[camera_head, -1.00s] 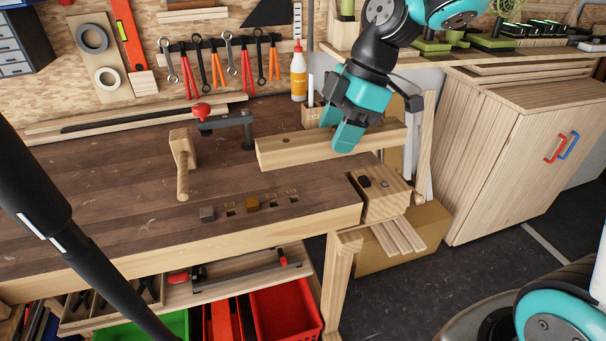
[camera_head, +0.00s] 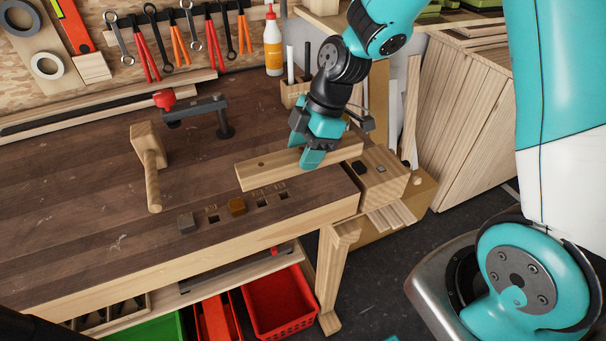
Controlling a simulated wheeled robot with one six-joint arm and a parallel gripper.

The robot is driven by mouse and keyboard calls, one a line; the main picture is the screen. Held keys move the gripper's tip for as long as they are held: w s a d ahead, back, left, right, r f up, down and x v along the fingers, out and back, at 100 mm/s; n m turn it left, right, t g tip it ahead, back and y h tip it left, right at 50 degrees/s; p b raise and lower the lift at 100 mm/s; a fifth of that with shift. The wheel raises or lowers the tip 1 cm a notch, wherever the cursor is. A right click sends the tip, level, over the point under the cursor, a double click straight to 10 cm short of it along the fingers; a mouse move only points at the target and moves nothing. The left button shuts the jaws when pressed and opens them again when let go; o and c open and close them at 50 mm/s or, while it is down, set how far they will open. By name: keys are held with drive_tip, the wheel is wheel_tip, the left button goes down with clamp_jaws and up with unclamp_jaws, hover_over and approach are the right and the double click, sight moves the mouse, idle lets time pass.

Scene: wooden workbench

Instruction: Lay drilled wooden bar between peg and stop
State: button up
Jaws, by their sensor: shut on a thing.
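The drilled wooden bar (camera_head: 275,171) is a pale, long bar with a dark hole near its left end. My gripper (camera_head: 308,150) is shut on the bar right of its middle, from above; its fingers hide part of it. The bar lies roughly level over the bench's right end, behind the row of square holes; I cannot tell whether it touches the top. A small grey stop (camera_head: 381,170) and a black piece (camera_head: 359,168) sit on the vise jaw (camera_head: 397,183).
A wooden mallet (camera_head: 149,165) lies left of the bar. A black holdfast clamp with a red knob (camera_head: 196,113) stands behind. A glue bottle (camera_head: 273,42) and pencil holder (camera_head: 293,92) are at the back. The bench's left part (camera_head: 60,200) is clear.

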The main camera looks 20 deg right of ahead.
sight(298, 191)
wheel_tip(298, 191, down, 3)
drive_tip(key=shift+f, duration=0.15)
wheel_tip(298, 191, down, 3)
drive_tip(key=shift+f, duration=0.15)
drive_tip(key=shift+c, duration=0.9)
drive_tip(key=shift+s+f, duration=0.15)
drive_tip(key=shift+f, duration=0.05)
clamp_jaws()
drive_tip(key=o, duration=1.1)
unclamp_jaws()
drive_tip(key=shift+f, duration=0.1)
drive_tip(key=shift+o, duration=0.6)
drive_tip(key=shift+r, duration=0.2)
